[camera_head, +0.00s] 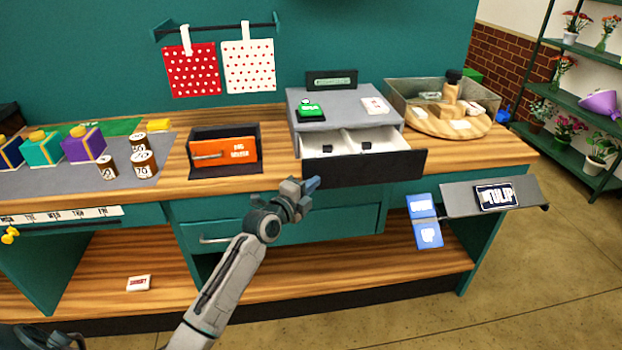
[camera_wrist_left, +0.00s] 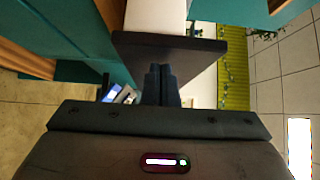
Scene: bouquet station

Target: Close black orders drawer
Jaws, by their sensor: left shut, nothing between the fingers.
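The black-fronted orders drawer (camera_head: 364,167) stands open from the grey box (camera_head: 340,108) on the worktop. Its white compartments show, with small dark items in them. In the left wrist view the dark drawer front (camera_wrist_left: 190,47) lies just ahead of the fingertips. My left gripper (camera_head: 312,184) is shut and empty, in front of the drawer front at its left end. It also shows in the left wrist view (camera_wrist_left: 160,80); whether it touches the front I cannot tell. My right gripper is not in view.
An orange box in a dark holder (camera_head: 224,149) stands left of the drawer. A grey shelf with a TULIP sign (camera_head: 494,196) juts out at the lower right. The teal bench drawer (camera_head: 280,226) below is shut.

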